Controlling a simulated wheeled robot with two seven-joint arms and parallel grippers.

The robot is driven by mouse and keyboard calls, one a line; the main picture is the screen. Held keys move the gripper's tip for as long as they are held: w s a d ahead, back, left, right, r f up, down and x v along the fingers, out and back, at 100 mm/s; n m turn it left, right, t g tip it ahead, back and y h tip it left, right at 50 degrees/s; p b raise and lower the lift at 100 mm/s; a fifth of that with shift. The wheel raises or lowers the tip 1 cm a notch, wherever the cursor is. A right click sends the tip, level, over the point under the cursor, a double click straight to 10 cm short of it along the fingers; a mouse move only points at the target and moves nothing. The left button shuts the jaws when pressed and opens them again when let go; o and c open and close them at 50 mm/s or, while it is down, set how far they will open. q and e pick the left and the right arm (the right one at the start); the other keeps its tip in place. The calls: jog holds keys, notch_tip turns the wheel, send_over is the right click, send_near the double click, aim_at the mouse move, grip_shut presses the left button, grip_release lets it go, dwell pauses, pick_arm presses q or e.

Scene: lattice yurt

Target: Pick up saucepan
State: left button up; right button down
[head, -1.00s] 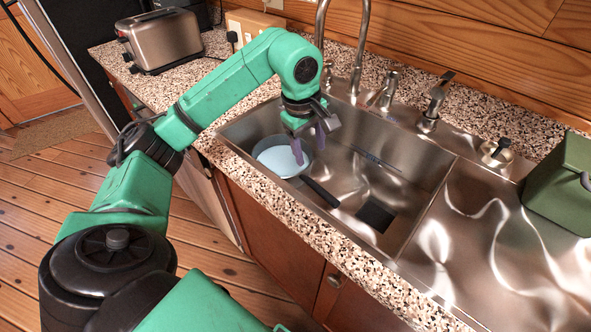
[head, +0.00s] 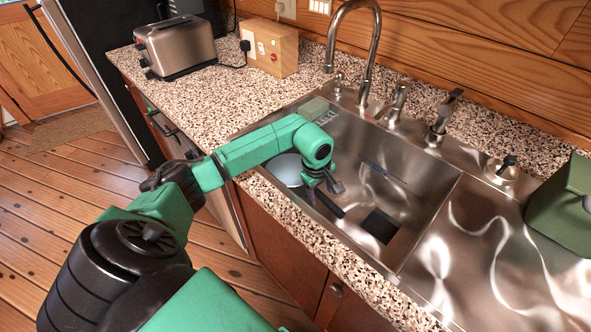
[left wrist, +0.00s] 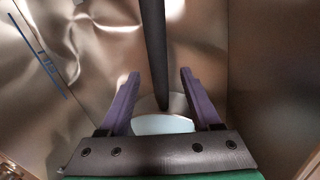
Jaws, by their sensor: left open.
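The saucepan (head: 285,170) sits in the metal sink, its pale blue inside partly hidden behind my left arm. Its black handle (head: 329,206) points toward the lower right of the head view. My left gripper (head: 323,192) is open and low in the sink, over the handle close to the pan. In the left wrist view, the handle (left wrist: 155,50) runs between the two purple fingers of the gripper (left wrist: 158,78), with a gap on each side. Part of the pan's pale inside (left wrist: 160,124) shows below. My right gripper is not in view.
The sink (head: 425,200) has steep walls around the pan. The faucet (head: 372,50) and several fittings stand behind it. A dark square (head: 379,226) lies on the sink floor. A green box (head: 562,210) stands at the right, a toaster (head: 175,45) at the far left.

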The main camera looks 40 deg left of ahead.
pick_arm(q)
grip_shut()
jog(key=shift+w+r, duration=0.1)
dwell(1.2)
